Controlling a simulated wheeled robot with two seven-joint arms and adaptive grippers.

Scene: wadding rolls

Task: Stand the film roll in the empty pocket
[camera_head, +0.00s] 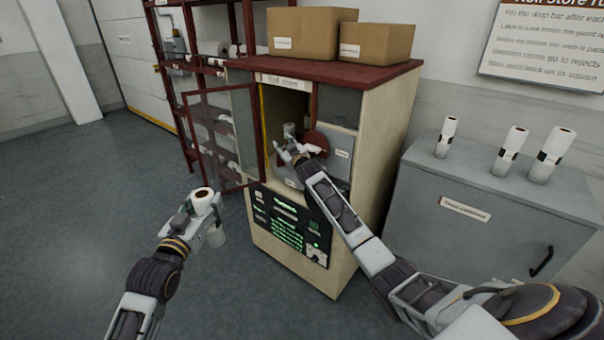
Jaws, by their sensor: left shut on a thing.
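A white roll (202,198) with a brown core hole is held upright in my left gripper (203,215), which is shut on it over the floor, left of the cabinet (377,135). The fingers cover the roll's middle. My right gripper (291,150) is inside the cabinet's open compartment, by a small pale roll-like thing (289,130). Its fingers are too small and overlapped to tell whether they are open or touch that thing. A dark red disc (316,141) is just right of it. I cannot make out an empty pocket; my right arm hides part of the compartment.
The cabinet's glass door (222,140) stands open to the left, behind my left gripper. Two cardboard boxes (312,33) sit on the cabinet. Three white rolls (511,150) stand on a grey cupboard (480,218) at right. A dark red shelf (190,80) holds rolls behind. The left floor is clear.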

